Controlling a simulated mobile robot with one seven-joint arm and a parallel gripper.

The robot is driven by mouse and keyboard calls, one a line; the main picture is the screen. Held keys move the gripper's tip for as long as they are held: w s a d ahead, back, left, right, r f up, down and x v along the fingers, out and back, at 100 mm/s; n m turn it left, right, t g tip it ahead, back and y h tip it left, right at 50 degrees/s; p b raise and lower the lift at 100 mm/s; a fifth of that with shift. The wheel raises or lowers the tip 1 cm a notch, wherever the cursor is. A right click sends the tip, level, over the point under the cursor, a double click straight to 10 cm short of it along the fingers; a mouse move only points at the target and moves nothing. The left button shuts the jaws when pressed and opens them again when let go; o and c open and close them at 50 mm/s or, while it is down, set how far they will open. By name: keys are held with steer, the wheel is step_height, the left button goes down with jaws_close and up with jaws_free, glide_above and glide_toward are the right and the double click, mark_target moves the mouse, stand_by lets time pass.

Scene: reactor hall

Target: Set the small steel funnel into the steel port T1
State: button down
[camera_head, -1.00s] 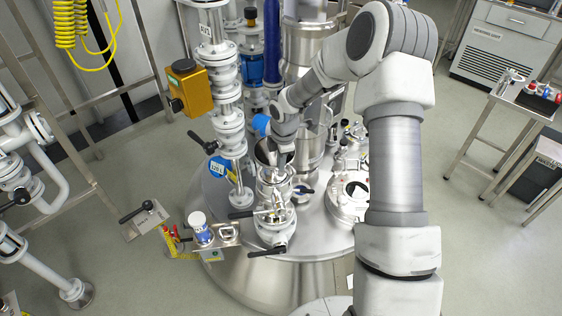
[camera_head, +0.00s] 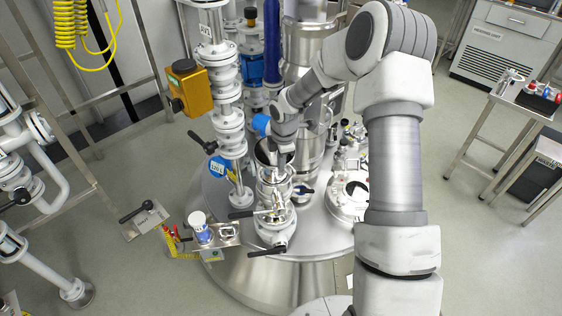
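The small steel funnel (camera_head: 265,152) is a shiny cone with its wide mouth up. It is directly over the top of an upright steel port (camera_head: 273,186), which I take to be T1, on the vessel lid. My gripper (camera_head: 283,156) reaches down from the upper right, with its fingertips at the funnel's right rim. The fingers are small and dark here, so I cannot see whether they grip the rim. The funnel's stem is hidden, and I cannot tell how deep it sits in the port.
A white valve column (camera_head: 229,125) stands close behind and left of the port. An orange box (camera_head: 188,88) hangs on its left. A tall steel cylinder (camera_head: 306,45) rises behind. A small shelf (camera_head: 228,232) with a white-capped jar (camera_head: 200,226) is at front left.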

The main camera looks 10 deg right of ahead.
steer(key=shift+f+b, duration=0.3)
steer(key=shift+f, duration=0.1)
stand_by(0.4)
steer(key=c, duration=1)
jaws_free()
steer(key=s+r, duration=0.1)
steer(key=r, duration=0.4)
steer(key=s+r, duration=0.1)
steer(key=r, duration=0.5)
steer(key=s+r, duration=0.1)
steer(key=r, duration=0.5)
steer(key=shift+d+p, duration=0.15)
steer(key=shift+p, duration=0.2)
